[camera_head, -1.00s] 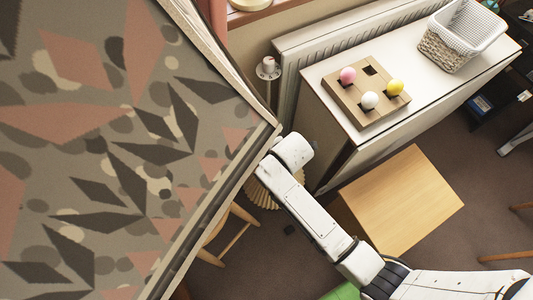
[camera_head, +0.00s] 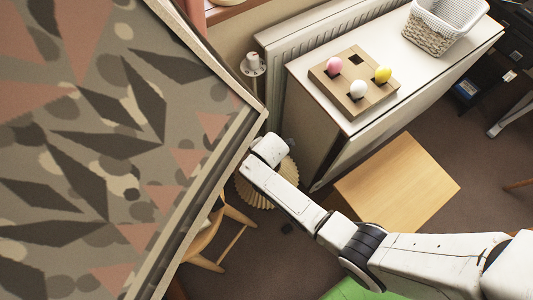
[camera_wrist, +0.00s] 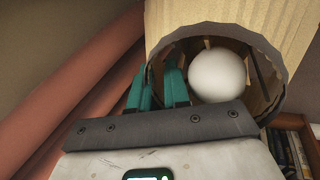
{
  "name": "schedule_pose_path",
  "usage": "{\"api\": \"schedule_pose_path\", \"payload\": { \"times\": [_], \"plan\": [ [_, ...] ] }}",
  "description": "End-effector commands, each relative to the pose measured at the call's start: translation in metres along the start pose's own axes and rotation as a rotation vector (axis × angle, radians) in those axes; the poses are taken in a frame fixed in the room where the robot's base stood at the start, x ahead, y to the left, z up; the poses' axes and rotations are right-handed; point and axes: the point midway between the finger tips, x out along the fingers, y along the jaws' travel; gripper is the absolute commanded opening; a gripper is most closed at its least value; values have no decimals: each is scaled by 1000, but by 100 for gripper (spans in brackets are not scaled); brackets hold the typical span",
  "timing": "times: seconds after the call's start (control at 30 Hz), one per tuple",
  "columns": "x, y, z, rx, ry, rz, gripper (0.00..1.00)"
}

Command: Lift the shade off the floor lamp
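The lamp shade (camera_head: 259,193) is beige and pleated, below the end of my arm in the head view and partly covered by it. In the wrist view the shade (camera_wrist: 180,22) shows its round open end, with a dark rim and a white bulb (camera_wrist: 217,76) inside. My gripper (camera_wrist: 159,80) has teal fingers at the left side of this rim. One finger appears outside the rim and the other inside the opening, with a gap between them. I cannot tell whether either touches. The lamp's stand is hidden.
A large patterned panel (camera_head: 100,150) fills the left of the head view, close to my arm. A wooden chair (camera_head: 232,243) stands below the shade. A white cabinet (camera_head: 400,60) bears a board with balls and a basket (camera_head: 443,27). A wooden-topped piece (camera_head: 400,180) stands right of my arm.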

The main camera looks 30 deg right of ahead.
Motion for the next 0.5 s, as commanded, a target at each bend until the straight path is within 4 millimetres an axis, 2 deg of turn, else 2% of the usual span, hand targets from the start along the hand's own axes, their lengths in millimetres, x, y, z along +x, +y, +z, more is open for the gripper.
{"api": "schedule_pose_path", "payload": {
  "times": [0.23, 0.4, 0.5],
  "plan": [
    [1, 0, 0, 0, 0, 1, 15],
    [0, 0, 0, 0, 0, 1, 0],
    [0, 0, 0, 0, 0, 1, 0]
  ]
}}
